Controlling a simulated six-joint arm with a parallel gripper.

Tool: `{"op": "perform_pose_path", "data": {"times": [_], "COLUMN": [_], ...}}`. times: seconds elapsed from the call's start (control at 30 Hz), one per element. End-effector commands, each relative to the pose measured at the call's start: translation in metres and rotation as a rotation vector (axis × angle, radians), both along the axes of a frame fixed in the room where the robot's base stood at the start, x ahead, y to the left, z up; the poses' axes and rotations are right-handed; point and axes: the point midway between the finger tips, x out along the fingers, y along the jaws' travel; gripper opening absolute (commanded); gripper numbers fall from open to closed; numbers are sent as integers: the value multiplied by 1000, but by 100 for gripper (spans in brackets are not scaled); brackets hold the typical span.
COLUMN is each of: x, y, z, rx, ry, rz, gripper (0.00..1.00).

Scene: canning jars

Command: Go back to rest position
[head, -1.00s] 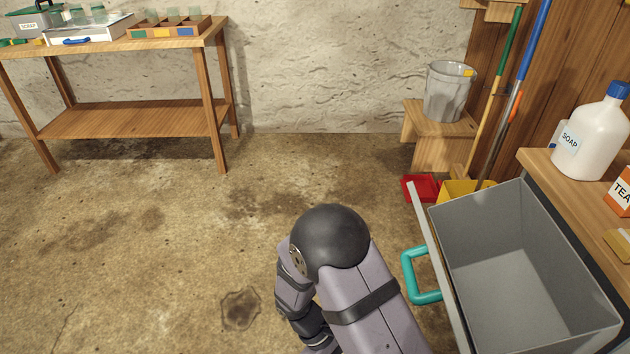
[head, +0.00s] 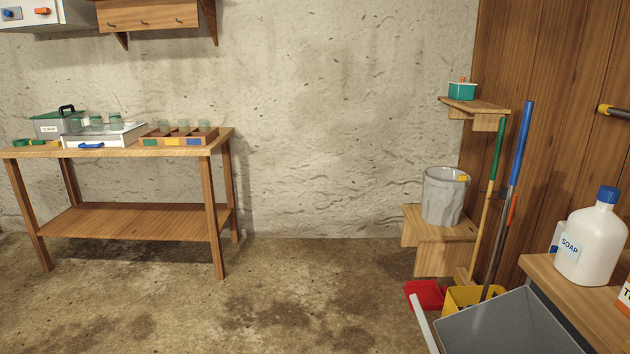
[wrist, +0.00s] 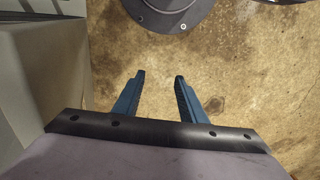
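My gripper (wrist: 160,80) shows in the wrist view with its two blue fingers apart and nothing between them. It points down over the bare concrete floor (wrist: 235,85). A grey surface, which looks like the open drawer's side, lies at the left of the wrist view. A dark round part of my own body shows at its top edge. My arm and gripper are out of the head view.
The open grey drawer (head: 510,325) juts out at the lower right, below a counter with a soap jug (head: 590,240). A wooden table (head: 110,150) with jars and boxes stands at the left. A bucket (head: 443,195) sits on a step. The middle floor is clear.

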Motion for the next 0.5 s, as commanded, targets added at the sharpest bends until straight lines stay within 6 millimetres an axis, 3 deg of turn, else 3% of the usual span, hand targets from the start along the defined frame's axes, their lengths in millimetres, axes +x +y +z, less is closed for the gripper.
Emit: {"op": "perform_pose_path", "data": {"times": [0.03, 0.37, 0.5], "x": [-1, -1, -1], "y": [1, 1, 1], "z": [14, 71, 110], "rx": [0, 0, -1], "ry": [5, 7, 7], "rz": [2, 8, 9], "gripper": [38, 38, 38]}}
